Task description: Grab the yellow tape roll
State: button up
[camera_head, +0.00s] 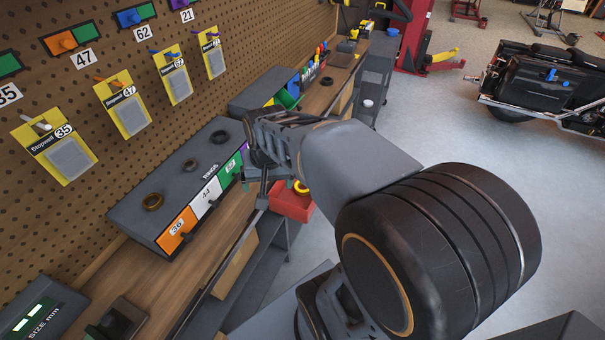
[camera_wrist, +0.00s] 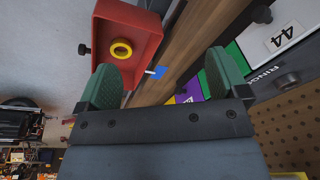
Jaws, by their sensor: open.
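The yellow tape roll (camera_wrist: 121,49) lies inside a red tray (camera_wrist: 144,18) in the wrist view, ahead of my gripper and a little left of its middle. In the head view the roll (camera_head: 301,187) shows as a small yellow ring in the red tray (camera_head: 290,205), partly behind my arm. My gripper (camera_wrist: 162,82) has its two green fingers wide apart with nothing between them. The fingertips look apart from the roll; the left finger appears near the tray's edge. In the head view my gripper is mostly hidden by my arm.
A wooden workbench (camera_head: 235,215) runs along the pegboard (camera_head: 110,90). A grey ring box (camera_head: 185,175) with coloured labels stands on it. A blue item (camera_wrist: 158,72) sits at the bench edge near the tray. Grey floor (camera_head: 440,110) is open on the right, before a motorcycle (camera_head: 545,80).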

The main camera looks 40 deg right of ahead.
jog(key=w+d+f+m+g, duration=0.1)
jog(key=w+d+f+m, duration=0.1)
jog(key=w+d+m, duration=0.45)
jog(key=m+y, duration=0.1)
jog(key=m, duration=0.5)
send_near(303, 188)
jog(key=f, duration=0.1)
jog(key=w+f+m, duration=0.1)
jog(key=shift+w+d+f+g, duration=0.3)
jog(key=shift+d+g, duration=0.05)
jog(key=shift+g, duration=0.05)
jog(key=shift+a+f, duration=0.2)
jog(key=shift+f, duration=1.5)
jog(key=shift+a+f, duration=0.25)
jog(key=shift+f, duration=1.4)
jog(key=c, duration=1)
